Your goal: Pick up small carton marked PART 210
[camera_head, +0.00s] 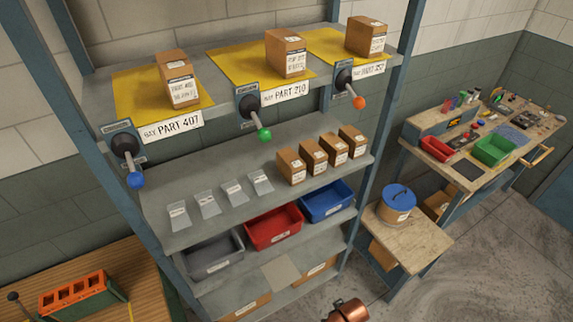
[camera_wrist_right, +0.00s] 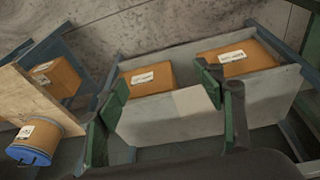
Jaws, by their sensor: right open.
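Three cartons stand on yellow mats on the top shelf in the head view. The middle carton (camera_head: 286,53) stands above the plate marked PART 210 (camera_head: 286,92); its own printing is too small to read surely. The left carton (camera_head: 178,78) stands above the PART 407 plate, the right carton (camera_head: 367,37) above a third plate. Several smaller cartons (camera_head: 291,166) stand in a row on the shelf below, their labels unreadable. My right gripper (camera_wrist_right: 160,85) is open and empty in the right wrist view, facing a low shelf with two cartons. My left gripper is not in view.
Levers with blue (camera_head: 136,181), green (camera_head: 264,135) and orange (camera_head: 359,103) knobs stick out from the top shelf's front. Grey, red (camera_head: 273,228) and blue bins sit below. A small table with a blue-lidded tub (camera_head: 397,203) stands right of the rack.

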